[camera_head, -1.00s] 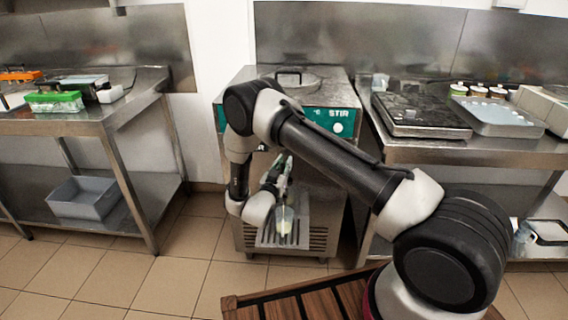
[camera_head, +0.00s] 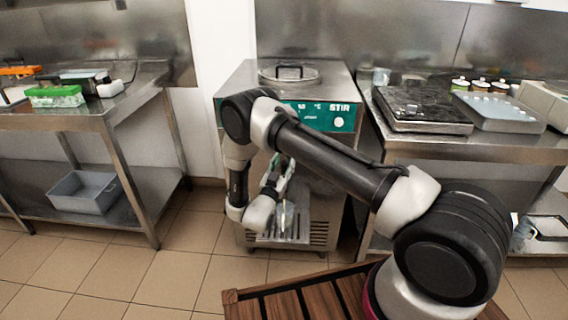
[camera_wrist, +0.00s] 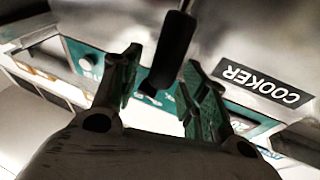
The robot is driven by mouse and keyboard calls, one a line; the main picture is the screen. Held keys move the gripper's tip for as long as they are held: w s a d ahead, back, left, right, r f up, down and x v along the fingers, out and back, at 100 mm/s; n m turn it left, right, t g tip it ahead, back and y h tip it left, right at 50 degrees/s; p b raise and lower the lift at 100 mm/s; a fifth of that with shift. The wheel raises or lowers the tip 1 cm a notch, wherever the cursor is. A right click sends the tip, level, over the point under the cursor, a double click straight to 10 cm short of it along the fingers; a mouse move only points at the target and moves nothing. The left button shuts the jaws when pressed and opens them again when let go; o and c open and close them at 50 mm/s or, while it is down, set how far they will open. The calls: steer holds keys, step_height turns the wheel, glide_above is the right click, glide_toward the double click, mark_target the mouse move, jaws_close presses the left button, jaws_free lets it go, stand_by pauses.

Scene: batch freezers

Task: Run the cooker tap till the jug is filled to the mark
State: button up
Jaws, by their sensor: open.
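The steel machine (camera_head: 325,190) with a teal STIR panel (camera_head: 330,117) stands in the middle of the head view. In the wrist view, its front carries a black COOKER label (camera_wrist: 262,85). A black tap handle (camera_wrist: 172,52) reaches down between my gripper's (camera_wrist: 163,85) two green-padded fingers. The fingers are open, one on each side of the handle, with gaps showing. In the head view my gripper (camera_head: 277,178) is in front of the machine, partly hidden by my arm. A small pale shape under it may be the jug; its fill level and mark cannot be made out.
A steel table (camera_head: 110,112) with a grey bin (camera_head: 85,190) on its lower shelf stands left. A steel counter (camera_head: 450,150) with a black-topped appliance (camera_head: 420,108) and several small pots stands close on the right. Tiled floor (camera_head: 180,270) lies open at front left.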

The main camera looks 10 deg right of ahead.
steer(key=v, duration=1.1)
steer(key=shift+s+a, duration=0.2)
steer(key=shift+s, duration=0.1)
stand_by(5.5)
